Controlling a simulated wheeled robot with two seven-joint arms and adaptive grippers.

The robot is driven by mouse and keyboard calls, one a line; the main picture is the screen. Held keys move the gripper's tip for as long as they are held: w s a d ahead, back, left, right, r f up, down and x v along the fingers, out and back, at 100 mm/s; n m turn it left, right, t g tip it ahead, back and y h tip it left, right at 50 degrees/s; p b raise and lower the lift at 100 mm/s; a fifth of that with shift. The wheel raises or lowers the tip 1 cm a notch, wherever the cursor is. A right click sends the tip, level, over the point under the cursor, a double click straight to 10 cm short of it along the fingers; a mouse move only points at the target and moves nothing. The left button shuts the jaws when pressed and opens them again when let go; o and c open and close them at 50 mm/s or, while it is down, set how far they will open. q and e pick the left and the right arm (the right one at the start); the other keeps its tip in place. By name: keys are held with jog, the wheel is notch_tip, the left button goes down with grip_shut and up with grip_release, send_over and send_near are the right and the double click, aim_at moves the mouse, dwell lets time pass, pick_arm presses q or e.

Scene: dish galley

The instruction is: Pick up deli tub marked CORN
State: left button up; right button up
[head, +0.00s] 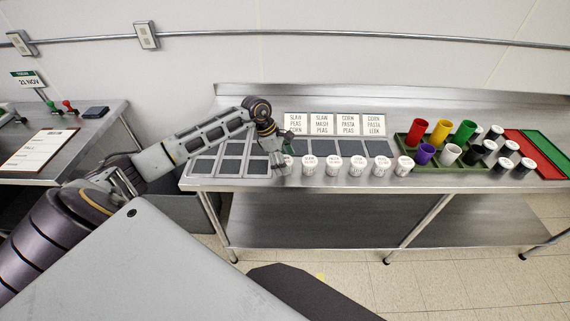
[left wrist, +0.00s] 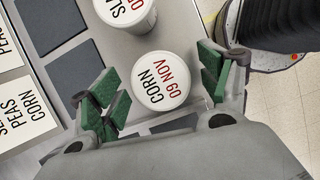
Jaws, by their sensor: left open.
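The deli tub marked CORN (left wrist: 163,82) has a white lid reading CORN 09 NOV in the left wrist view. My left gripper (left wrist: 156,84) is open above it, with green-padded fingers on either side of the lid. A gap shows between the pads and the tub. In the head view the left gripper (head: 280,148) is over the leftmost tub (head: 285,168) of the row and partly hides it. A neighbouring tub (left wrist: 124,12), its lid starting SL, stands close by in the wrist view. My right gripper is not in view.
Several white-lidded tubs (head: 333,166) line the steel bench's front edge. Behind them are dark square spots and label cards (head: 321,124). A green tray (head: 420,158) with coloured cups stands to the right. The bench edge (head: 300,185) is close to the tubs.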

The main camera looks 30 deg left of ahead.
pick_arm(q)
jog(key=shift+d+f, duration=0.15)
jog(key=shift+f, duration=0.2)
jog(key=c, duration=1.2)
